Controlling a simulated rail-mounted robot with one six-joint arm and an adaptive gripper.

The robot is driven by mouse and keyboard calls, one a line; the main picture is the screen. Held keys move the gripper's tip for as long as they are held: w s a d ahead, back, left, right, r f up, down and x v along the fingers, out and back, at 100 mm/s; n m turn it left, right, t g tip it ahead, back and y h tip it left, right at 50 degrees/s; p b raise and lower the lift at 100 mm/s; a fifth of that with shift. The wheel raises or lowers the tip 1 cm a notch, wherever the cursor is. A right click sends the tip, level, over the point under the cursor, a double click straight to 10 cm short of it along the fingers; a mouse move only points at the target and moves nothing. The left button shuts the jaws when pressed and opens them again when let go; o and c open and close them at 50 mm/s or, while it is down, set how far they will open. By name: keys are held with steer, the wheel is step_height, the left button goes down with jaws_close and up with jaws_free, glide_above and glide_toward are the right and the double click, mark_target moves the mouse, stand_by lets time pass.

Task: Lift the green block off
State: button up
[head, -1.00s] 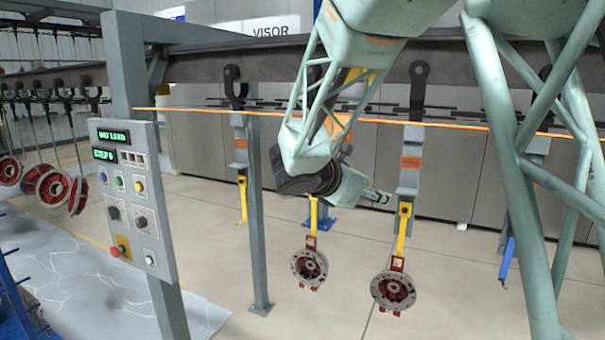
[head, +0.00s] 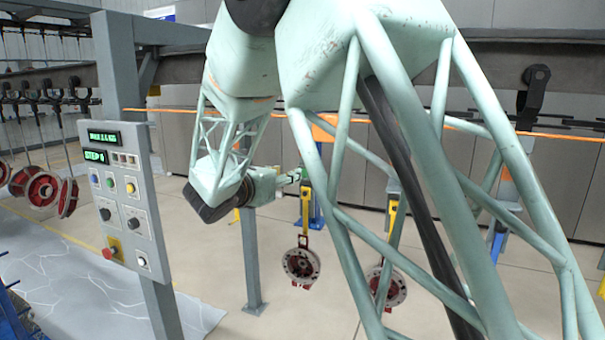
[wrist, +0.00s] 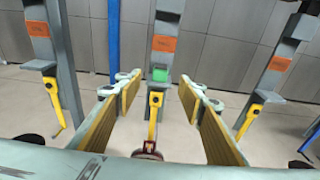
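The green block (wrist: 159,74) sits on the small ledge of a grey hanger (wrist: 166,22), just above a yellow hook (wrist: 154,112), in the wrist view. In the head view only a small green patch of the block (head: 304,173) shows beside my gripper (head: 290,178). In the wrist view my gripper (wrist: 160,90) is open, with its two yellow-padded fingers apart. The block appears centred in the gap between the fingertips, and neither finger touches it. Whether it is between the pads or just beyond them, I cannot tell.
A red hub (head: 301,266) hangs from the hook below the block. Neighbouring hangers with yellow hooks (wrist: 54,103) (wrist: 247,120) stand left and right. A control panel (head: 124,195) on a grey post is at the left.

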glide_toward(303, 167)
steer(key=shift+p+x, duration=0.45)
steer(key=shift+x, duration=1.9)
steer(key=shift+f, duration=0.15)
steer(key=shift+p+x, duration=0.5)
steer(key=shift+x, duration=2.05)
steer(key=shift+d, duration=0.1)
steer(key=c, duration=0.9)
